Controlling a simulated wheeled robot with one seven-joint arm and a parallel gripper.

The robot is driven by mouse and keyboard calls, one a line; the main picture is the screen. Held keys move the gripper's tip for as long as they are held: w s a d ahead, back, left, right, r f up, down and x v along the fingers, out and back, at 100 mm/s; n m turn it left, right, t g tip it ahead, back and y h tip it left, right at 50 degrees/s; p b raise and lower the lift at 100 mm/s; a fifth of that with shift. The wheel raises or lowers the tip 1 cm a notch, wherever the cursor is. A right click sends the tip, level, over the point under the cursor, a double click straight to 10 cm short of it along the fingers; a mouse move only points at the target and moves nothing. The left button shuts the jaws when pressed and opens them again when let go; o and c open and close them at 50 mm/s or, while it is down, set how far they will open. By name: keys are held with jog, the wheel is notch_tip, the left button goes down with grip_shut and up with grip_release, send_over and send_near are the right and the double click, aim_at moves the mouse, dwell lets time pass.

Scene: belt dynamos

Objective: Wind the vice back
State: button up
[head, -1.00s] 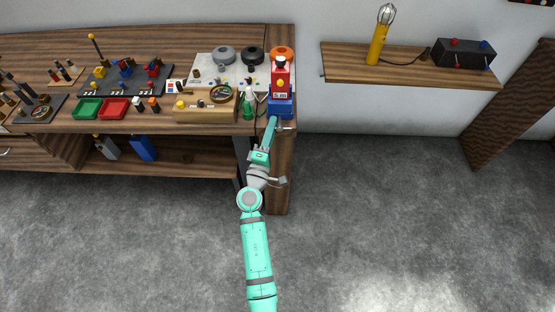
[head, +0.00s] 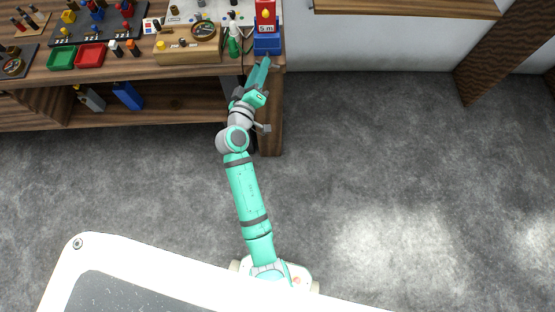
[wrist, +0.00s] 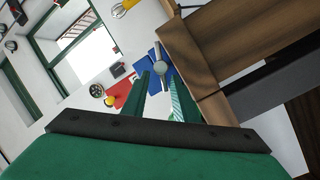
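The vice (head: 267,45) is blue and stands at the front right end of the bench, with a red block (head: 265,14) marked with a label above it. In the wrist view the blue vice (wrist: 154,78) shows a round grey screw end (wrist: 160,68) facing me, with a bar across it. My gripper (head: 265,61) reaches up to the front of the vice. In the wrist view my gripper (wrist: 158,85) has two green fingers with a gap between them, pointing at the screw end. Whether they touch the bar I cannot tell.
The bench (head: 200,71) carries a green bottle (head: 233,44), a wooden block (head: 187,49), and red (head: 90,55) and green (head: 62,57) trays left of the vice. A wall shelf (head: 405,8) is at the upper right. The grey floor right of the bench is clear.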

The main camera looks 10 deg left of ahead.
jog(key=s, duration=0.7)
jog(key=s+d+f+g+y, duration=0.1)
jog(key=s+d+f, duration=0.4)
jog(key=s, duration=0.3)
jog(key=s+d+f+m+g+y, duration=0.1)
jog(key=s+d+f+g+y, duration=0.1)
jog(key=s+d+f, duration=0.4)
jog(key=shift+s+d+f+m, duration=0.15)
jog(key=shift+s+d+m, duration=0.2)
jog(key=shift+s, duration=1.2)
